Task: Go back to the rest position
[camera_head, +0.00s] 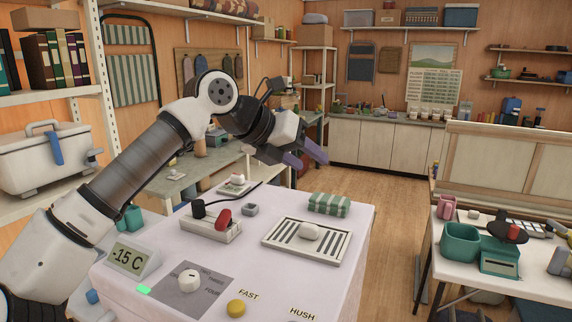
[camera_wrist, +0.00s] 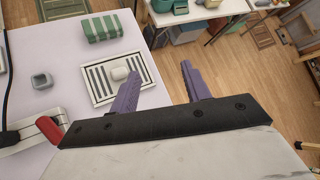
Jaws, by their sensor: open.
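My gripper (camera_head: 305,156) is raised above the far part of the white table (camera_head: 360,218), with its purple fingers pointing to the right and slightly down. In the wrist view the two purple fingers of my gripper (camera_wrist: 160,88) stand apart with nothing between them. The gripper is open and empty. Below it on the table lie a striped tray (camera_head: 269,242) with a white rounded piece (camera_head: 310,231) on it, and a green striped bundle (camera_head: 329,205). The gripper touches neither.
The table also holds a power strip with a red switch (camera_head: 224,218), a small grey cube (camera_head: 250,209), a -15 C display (camera_head: 132,259), a dial (camera_head: 189,281) and a yellow button (camera_head: 236,308). A second table (camera_head: 500,285) with green containers stands right. Wooden floor lies between.

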